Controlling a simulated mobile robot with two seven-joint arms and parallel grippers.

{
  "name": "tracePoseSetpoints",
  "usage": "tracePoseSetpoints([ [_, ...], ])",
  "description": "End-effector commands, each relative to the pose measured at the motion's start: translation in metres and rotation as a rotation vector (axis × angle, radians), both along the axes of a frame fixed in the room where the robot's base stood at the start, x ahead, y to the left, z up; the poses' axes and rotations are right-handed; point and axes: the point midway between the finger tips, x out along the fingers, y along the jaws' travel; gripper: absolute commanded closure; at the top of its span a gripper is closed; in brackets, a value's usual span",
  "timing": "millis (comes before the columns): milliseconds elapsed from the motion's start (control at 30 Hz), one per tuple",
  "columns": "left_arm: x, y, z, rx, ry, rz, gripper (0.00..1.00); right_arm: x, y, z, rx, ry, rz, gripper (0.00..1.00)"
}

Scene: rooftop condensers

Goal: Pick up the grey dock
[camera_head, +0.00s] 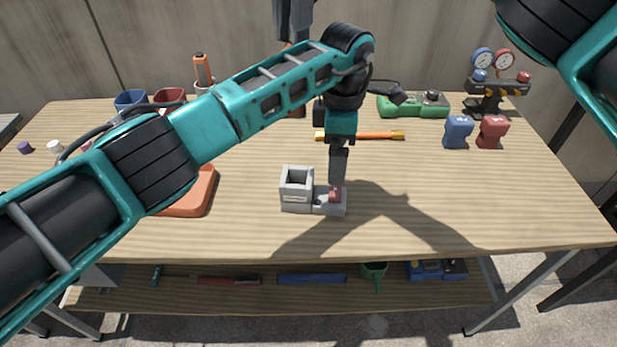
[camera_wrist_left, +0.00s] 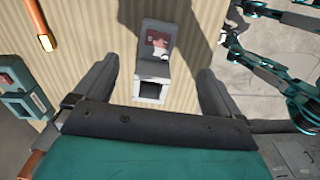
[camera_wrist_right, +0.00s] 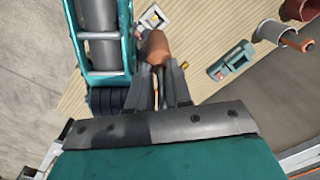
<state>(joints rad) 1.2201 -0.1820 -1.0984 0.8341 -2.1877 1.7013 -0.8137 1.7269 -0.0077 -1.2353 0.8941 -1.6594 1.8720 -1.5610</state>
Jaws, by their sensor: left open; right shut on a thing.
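The grey dock (camera_head: 297,190) stands on the wooden table near the middle of its front half. It has a square open box at one end and a lower part with a red patch at the other. My left gripper (camera_head: 338,183) points down over the lower, right part. In the left wrist view the dock (camera_wrist_left: 153,68) shows between the two spread fingers (camera_wrist_left: 155,88), with nothing gripped. I cannot tell whether a finger touches it. My right gripper (camera_head: 293,38) hangs at the back, partly behind my left arm.
An orange-handled tool (camera_head: 360,136) lies behind the dock. A green device (camera_head: 412,105), a gauge stand (camera_head: 497,88), a blue block (camera_head: 458,131) and a red block (camera_head: 492,131) stand back right. An orange tray (camera_head: 198,195) is left, partly behind my left arm. The front right is clear.

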Motion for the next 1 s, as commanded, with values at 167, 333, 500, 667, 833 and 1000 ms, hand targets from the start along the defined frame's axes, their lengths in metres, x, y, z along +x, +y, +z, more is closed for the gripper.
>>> tracePoseSetpoints([
  [167,-0.001,0.000,-0.031,0.004,0.002,0.001,0.02,0.000,0.000,0.000,0.001,-0.001,0.000,1.00],
  [333,0.000,0.000,-0.056,0.002,0.002,0.001,0.02,0.000,0.000,0.001,0.001,-0.001,0.000,1.00],
  [500,0.000,0.000,-0.066,0.002,0.000,-0.001,0.02,0.000,0.000,0.001,0.001,-0.001,0.000,1.00],
  [667,0.002,0.000,-0.085,0.002,0.004,0.002,0.02,0.000,0.000,0.001,0.001,-0.001,0.000,1.00],
  [833,0.003,0.001,-0.105,0.001,0.002,0.001,0.02,0.000,0.000,0.001,0.001,-0.001,0.000,1.00],
  [1000,0.004,0.001,-0.115,0.001,0.000,0.000,0.02,0.000,0.000,0.001,0.001,-0.001,0.000,1.00],
])
